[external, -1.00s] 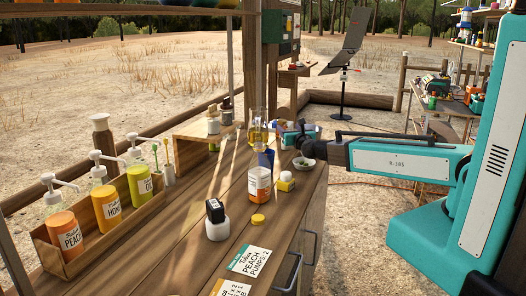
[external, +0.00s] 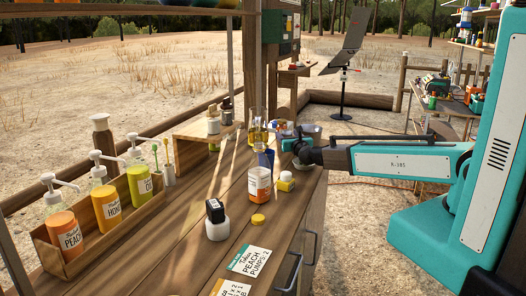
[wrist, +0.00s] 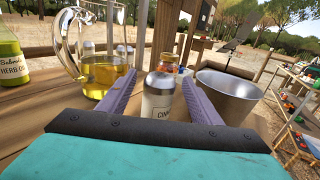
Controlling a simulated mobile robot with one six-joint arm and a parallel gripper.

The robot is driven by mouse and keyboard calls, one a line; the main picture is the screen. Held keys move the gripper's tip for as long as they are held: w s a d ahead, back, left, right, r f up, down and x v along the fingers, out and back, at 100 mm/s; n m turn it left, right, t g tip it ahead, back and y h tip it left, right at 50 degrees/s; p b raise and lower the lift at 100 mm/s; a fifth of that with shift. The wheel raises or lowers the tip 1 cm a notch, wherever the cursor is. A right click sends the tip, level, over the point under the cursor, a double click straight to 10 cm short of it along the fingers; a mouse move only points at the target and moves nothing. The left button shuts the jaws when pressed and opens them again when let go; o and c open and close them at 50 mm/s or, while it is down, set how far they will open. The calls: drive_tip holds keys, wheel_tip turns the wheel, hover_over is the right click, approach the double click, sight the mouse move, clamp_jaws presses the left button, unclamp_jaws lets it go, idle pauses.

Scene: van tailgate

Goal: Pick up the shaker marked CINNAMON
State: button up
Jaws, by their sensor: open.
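In the wrist view a small shaker (wrist: 158,101) with a pale label stands upright between my fingers. The start of its name, "CIN", shows on the label; the rest is cut off by the right finger and the gripper body. It has a grey cap. My gripper (wrist: 160,76) is open, with one purple finger on each side of the shaker; I cannot tell whether either touches it. In the external view my gripper end (external: 296,143) is over the far right of the counter, and I cannot make out the shaker there.
A glass jug of yellow oil (wrist: 104,72) stands close left of my left finger. A metal bowl (wrist: 229,89) is close on the right. An orange-topped jar (wrist: 170,58) stands behind the shaker.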

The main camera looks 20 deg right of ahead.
drive_tip(key=shift+w+d+p, duration=0.25)
drive_tip(key=shift+w+p, duration=0.2)
drive_tip(key=shift+w, duration=0.8)
drive_tip(key=shift+w+d+p, duration=0.25)
drive_tip(key=shift+w+p, duration=0.2)
drive_tip(key=shift+w, duration=0.75)
drive_tip(key=c, duration=1.2)
drive_tip(key=shift+r, duration=0.1)
